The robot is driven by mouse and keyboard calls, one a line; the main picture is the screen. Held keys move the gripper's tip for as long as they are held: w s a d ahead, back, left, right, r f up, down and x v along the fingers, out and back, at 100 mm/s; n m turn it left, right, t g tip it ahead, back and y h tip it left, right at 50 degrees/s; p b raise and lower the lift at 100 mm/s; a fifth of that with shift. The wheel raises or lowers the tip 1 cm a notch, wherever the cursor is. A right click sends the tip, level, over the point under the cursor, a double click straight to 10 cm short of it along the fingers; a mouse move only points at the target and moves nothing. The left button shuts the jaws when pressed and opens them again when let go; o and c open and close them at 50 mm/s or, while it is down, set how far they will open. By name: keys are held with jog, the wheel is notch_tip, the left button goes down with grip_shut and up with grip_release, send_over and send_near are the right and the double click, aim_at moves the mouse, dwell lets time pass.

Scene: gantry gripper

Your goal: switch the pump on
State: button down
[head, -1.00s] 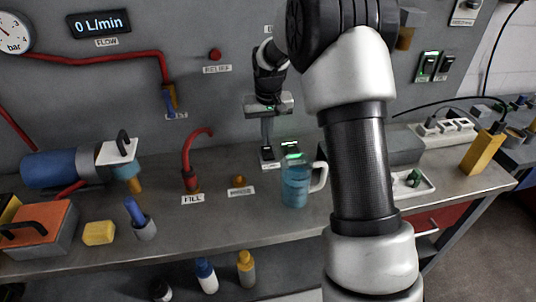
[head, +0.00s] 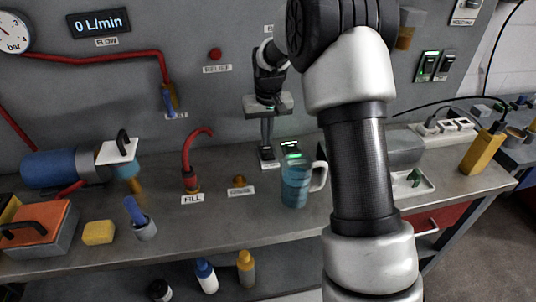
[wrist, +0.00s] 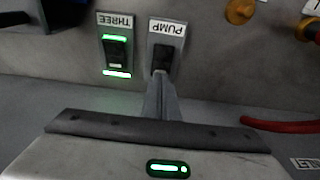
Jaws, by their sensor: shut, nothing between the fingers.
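The pump switch (wrist: 162,58) is a dark rocker on a grey plate with a PUMP label (wrist: 166,28), upside down in the wrist view. No green light shows on it, and the fingers hide part of it. My gripper (wrist: 161,77) is shut and empty, with its fingertips at the near end of the rocker. I cannot tell whether they touch it. In the head view my gripper (head: 267,140) points down at the switch plate by the back of the bench. The flow display (head: 99,23) reads 0 L/min.
A switch labelled THREE (wrist: 116,52) glows green beside the pump switch. A blue jug (head: 296,184) stands close to the right of my gripper. A red hose spout (head: 190,165) and a brass knob (head: 239,181) are to the left.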

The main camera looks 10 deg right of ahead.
aim_at(267, 148)
jog(key=shift+f+b, duration=0.45)
jog(key=shift+f, duration=0.4)
dwell(0.3)
notch_tip(267, 148, up, 7)
jog(key=p, duration=0.5)
jog(key=shift+r, duration=0.1)
dwell(0.5)
